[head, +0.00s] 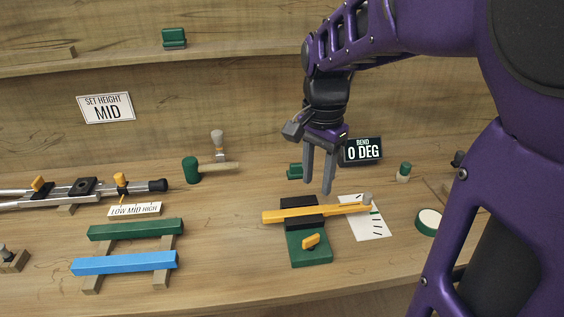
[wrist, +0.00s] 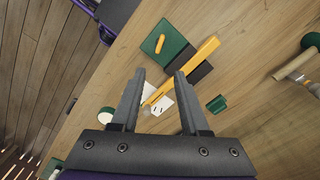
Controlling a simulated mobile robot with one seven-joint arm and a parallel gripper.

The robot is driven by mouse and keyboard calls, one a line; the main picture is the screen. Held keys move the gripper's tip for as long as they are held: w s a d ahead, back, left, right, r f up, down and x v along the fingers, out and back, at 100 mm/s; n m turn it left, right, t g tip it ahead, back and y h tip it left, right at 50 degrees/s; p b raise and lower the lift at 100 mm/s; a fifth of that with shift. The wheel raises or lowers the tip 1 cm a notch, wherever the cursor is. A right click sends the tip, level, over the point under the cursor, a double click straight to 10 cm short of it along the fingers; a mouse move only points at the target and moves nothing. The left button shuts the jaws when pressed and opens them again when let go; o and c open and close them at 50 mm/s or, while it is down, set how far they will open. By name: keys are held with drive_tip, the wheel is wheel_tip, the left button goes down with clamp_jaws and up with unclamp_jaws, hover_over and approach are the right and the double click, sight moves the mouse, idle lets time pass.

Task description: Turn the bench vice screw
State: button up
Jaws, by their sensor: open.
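The bench vice has a green base (head: 309,255) with black jaws (head: 300,204). A small orange handle (head: 311,241), which looks like its screw, sits on the front of the base. A long yellow bar (head: 285,215) lies across the jaws, its right end over a white marked card (head: 367,226). My gripper (head: 317,188) is open and empty, pointing down above and behind the jaws. In the wrist view, the orange handle (wrist: 160,43) and green base (wrist: 176,38) lie beyond my open fingertips (wrist: 160,74); the yellow bar (wrist: 206,51) runs just past the right fingertip.
A sign (head: 363,150) reads "BEND 0 DEG". A small green block (head: 295,171) stands behind the vice. A mallet (head: 192,170), green and blue bars (head: 125,263) and a railed tool (head: 80,188) lie left. A round green-rimmed item (head: 428,221) is right. The bench front is clear.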

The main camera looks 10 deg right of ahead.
drive_tip(key=m, duration=0.2)
drive_tip(key=m+b, duration=0.1)
drive_tip(key=b, duration=0.3)
approach(311, 237)
wheel_tip(311, 237, down, 9)
drive_tip(key=shift+f, duration=0.1)
clamp_jaws()
